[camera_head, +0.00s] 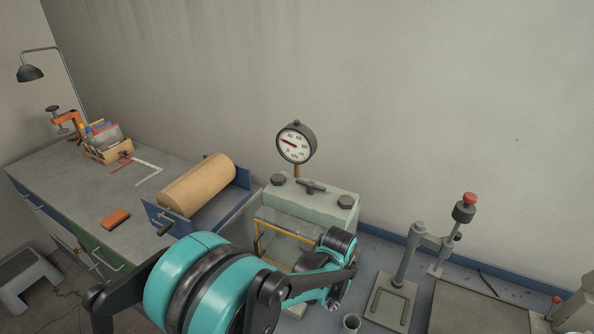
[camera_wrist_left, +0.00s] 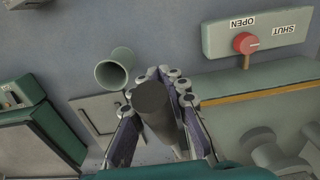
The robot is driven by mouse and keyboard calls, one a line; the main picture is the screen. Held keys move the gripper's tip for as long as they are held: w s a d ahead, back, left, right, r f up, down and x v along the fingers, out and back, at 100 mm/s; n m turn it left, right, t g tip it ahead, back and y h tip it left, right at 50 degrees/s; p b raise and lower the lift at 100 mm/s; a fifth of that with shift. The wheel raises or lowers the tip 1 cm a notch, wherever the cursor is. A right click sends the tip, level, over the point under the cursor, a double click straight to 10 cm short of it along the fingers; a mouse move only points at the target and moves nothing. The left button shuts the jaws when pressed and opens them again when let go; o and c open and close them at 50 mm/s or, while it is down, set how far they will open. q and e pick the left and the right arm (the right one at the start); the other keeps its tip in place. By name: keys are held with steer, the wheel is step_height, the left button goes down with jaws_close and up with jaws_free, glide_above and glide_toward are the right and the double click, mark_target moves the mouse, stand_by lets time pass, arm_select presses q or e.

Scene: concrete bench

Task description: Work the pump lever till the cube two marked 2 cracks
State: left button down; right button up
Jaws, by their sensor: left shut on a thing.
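The press (camera_head: 330,205) is a pale green frame with a clear yellow-edged guard (camera_head: 285,238) in front. Its dial gauge (camera_head: 296,142) stands on top, its red needle pointing left. My left arm covers the lower part of the press in the head view. In the left wrist view my left gripper (camera_wrist_left: 158,100) is shut around a dark grey cylindrical grip, the pump lever (camera_wrist_left: 153,103). A red valve knob (camera_wrist_left: 246,43) sits by a plate (camera_wrist_left: 262,30) marked OPEN and SHUT. I cannot make out the cube marked 2. My right gripper is out of view.
A grey cup (camera_wrist_left: 115,68) stands open beside the gripper. A stand (camera_head: 398,290) with a red-topped post (camera_head: 465,207) is to the right. The bench at left holds a tan roller (camera_head: 198,185), an orange block (camera_head: 115,219) and a box of tools (camera_head: 108,150).

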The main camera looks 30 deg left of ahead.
arm_select(q)
steer(key=shift+w+r, duration=0.35)
steer(key=shift+r, duration=0.5)
steer(key=shift+f, duration=0.1)
steer(key=shift+s+f, duration=0.35)
steer(key=shift+f, duration=0.5)
steer(key=shift+s+f, duration=0.35)
steer(key=shift+f, duration=0.5)
steer(key=shift+s+f, duration=0.35)
steer(key=shift+f, duration=0.5)
steer(key=shift+s+f, duration=0.2)
steer(key=shift+f, duration=1.75)
step_height(320, 180, up, 6)
steer(key=w, duration=0.2)
steer(key=c, duration=1.8)
jaws_free()
steer(key=shift+f, duration=0.15)
steer(key=shift+o, duration=0.2)
